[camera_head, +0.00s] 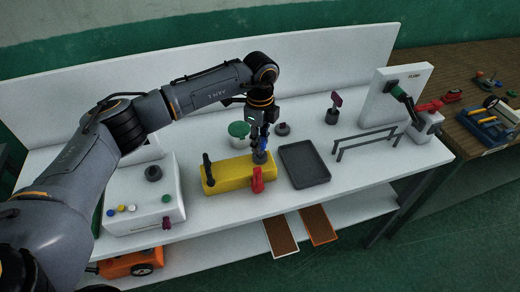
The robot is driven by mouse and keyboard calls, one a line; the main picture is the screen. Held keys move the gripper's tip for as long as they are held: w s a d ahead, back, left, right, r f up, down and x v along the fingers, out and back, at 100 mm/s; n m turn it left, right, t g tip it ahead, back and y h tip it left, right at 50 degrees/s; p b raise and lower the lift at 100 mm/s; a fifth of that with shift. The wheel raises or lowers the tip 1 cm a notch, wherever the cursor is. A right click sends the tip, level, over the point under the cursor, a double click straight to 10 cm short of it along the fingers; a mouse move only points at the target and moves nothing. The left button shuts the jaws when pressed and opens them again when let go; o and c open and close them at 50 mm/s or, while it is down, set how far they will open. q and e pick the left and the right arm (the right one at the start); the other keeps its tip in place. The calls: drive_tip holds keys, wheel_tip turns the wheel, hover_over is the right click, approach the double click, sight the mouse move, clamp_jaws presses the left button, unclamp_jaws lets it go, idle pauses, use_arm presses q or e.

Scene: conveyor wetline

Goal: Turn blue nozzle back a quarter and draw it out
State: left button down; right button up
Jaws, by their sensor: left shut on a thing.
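My left arm reaches in from the left and my left gripper (261,143) points down over the right end of a yellow block (232,174). It is shut on the blue nozzle (263,142), of which only small blue parts show between the dark fingers. Just below sits a grey round socket (260,157) on the block. I cannot tell whether the nozzle is still seated in it or how far it is turned. My right gripper is not in view.
A black upright handle (208,168) and a red clip-like part (257,180) stand at the yellow block. A dark tray (304,165) lies to the right, a green-lidded tub (239,130) behind. A grey rail (365,142) stands farther right. The front right tabletop is clear.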

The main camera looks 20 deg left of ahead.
use_arm(q)
drive_tip(key=shift+r, duration=0.3)
drive_tip(key=shift+r+p, duration=1.55)
drive_tip(key=shift+r, duration=0.9)
